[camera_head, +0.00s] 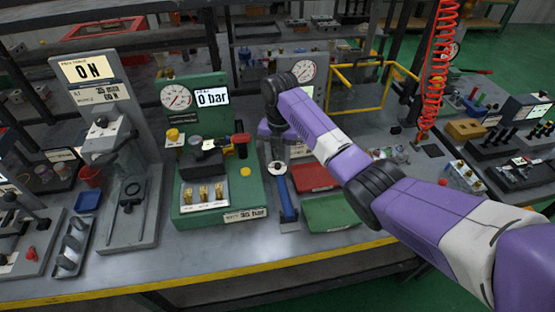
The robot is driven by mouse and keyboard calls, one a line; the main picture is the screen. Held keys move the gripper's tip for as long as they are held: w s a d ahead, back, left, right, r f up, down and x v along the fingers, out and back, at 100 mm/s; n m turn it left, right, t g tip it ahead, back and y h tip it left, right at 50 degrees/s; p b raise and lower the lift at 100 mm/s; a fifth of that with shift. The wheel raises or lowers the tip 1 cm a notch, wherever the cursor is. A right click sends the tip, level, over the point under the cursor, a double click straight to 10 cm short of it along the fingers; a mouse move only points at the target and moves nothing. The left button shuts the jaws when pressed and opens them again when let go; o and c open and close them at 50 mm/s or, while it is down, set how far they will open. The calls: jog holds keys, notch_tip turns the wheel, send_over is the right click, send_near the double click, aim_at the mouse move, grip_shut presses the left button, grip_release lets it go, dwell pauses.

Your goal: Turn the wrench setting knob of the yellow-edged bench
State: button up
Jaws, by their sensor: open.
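The yellow-edged bench (190,284) runs along the front, with a yellow strip on its near edge. I cannot tell for sure which part is the setting knob. My gripper (277,152) is at the end of my purple arm, just above or behind that pale top. It is open; its fingers are small and partly hidden by my own wrist. I cannot tell whether it touches the tool.
A green test stand (191,123) with a gauge and a "0 bar" display stands left of my gripper. A grey stand (115,140) with a lit display is further left. Red (313,177) and green (331,212) trays lie to the right. A yellow frame (358,90) stands behind.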

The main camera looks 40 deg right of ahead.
jog(key=shift+f, duration=1.1)
grip_shut()
jog(key=shift+r+m, duration=0.1)
jog(key=shift+m, duration=0.2)
jog(key=m+p, duration=0.2)
jog(key=m, duration=0.1)
jog(key=shift+m, duration=0.3)
jog(key=m+p, duration=0.2)
jog(key=m, duration=0.3)
jog(key=shift+m, duration=0.3)
